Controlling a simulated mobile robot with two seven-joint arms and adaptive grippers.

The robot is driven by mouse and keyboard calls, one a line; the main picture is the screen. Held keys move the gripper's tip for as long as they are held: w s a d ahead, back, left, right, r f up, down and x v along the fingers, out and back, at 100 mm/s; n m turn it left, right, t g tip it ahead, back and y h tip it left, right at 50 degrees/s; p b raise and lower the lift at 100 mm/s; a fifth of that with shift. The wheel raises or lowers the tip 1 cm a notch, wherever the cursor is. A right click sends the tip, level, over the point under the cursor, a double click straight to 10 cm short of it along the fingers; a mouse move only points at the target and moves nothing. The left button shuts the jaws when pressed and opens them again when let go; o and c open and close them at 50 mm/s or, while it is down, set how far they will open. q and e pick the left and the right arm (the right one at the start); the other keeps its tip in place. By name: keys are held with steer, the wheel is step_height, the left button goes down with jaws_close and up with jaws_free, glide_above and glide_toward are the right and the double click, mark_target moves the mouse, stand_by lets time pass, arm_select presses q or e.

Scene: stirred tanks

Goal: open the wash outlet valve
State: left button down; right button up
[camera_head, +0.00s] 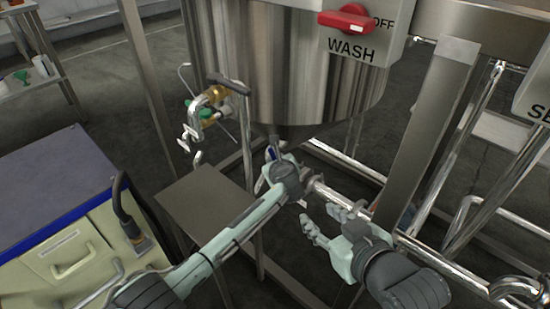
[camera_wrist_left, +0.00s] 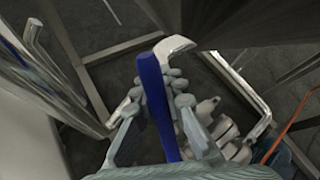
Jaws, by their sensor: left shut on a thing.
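The wash tank (camera_head: 290,75) is a steel vessel with a tapered bottom, behind a panel marked WASH (camera_head: 352,49). Below its bottom, a blue lever handle (camera_wrist_left: 154,100) runs up the middle of the left wrist view. My left gripper (camera_wrist_left: 157,84) is shut on this handle, with a finger on each side of it. In the head view my left gripper (camera_head: 275,156) is under the tank bottom, and its wrist hides most of the valve. My right gripper (camera_head: 322,222) is open and empty, to the right of my left wrist and beside a steel pipe.
The red knob (camera_head: 346,19) on the panel is by the word OFF. A pipe with brass and green fittings (camera_head: 212,97) stands left of the tank. A steel plate (camera_head: 205,205) and a blue-topped cabinet (camera_head: 55,185) are at the left. Frame legs and pipes crowd the right.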

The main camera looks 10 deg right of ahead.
arm_select(q)
steer(key=shift+f, duration=0.15)
steer(key=c, duration=1.7)
jaws_free()
steer(key=shift+s, duration=0.1)
steer(key=v, duration=0.7)
steer(key=shift+s+r, duration=0.15)
steer(key=shift+r, duration=0.05)
steer(key=shift+c, duration=0.4)
